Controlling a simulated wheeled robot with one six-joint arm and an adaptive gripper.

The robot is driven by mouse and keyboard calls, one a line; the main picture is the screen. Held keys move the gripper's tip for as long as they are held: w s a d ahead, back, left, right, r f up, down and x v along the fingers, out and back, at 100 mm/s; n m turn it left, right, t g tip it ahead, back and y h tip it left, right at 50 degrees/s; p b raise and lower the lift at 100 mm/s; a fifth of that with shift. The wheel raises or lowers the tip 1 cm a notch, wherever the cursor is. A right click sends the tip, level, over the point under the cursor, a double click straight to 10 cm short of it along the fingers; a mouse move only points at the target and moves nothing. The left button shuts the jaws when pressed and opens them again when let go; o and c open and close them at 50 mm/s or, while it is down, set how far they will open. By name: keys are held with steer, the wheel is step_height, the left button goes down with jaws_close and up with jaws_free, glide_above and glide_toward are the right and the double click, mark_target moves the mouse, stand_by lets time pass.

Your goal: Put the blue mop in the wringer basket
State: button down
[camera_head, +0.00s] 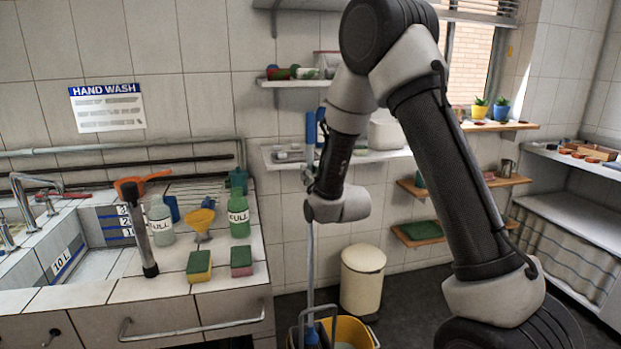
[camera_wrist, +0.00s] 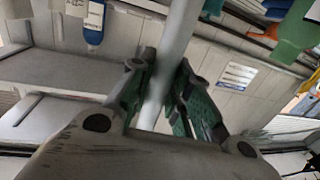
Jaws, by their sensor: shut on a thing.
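The mop is a long pale pole (camera_head: 311,262) with a blue top (camera_head: 311,127), standing nearly upright. Its lower end shows blue (camera_head: 312,337) at the bottom edge of the head view, by the yellow bucket (camera_head: 358,331). A grey frame at the bucket's left surrounds the pole's foot; I cannot tell whether the mop head is inside the wringer basket. In the wrist view my gripper (camera_wrist: 160,88) is shut on the pole (camera_wrist: 180,28), its green-padded fingers on both sides.
A tiled counter (camera_head: 120,292) with a sink, bottles and sponges (camera_head: 199,266) stands left of the mop. A cream bin (camera_head: 362,278) stands behind the bucket. Wall shelves (camera_head: 350,158) are behind my arm. Dark floor is open to the right of the bin.

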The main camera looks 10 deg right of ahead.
steer(key=shift+f, duration=0.45)
steer(key=c, duration=1.3)
jaws_free()
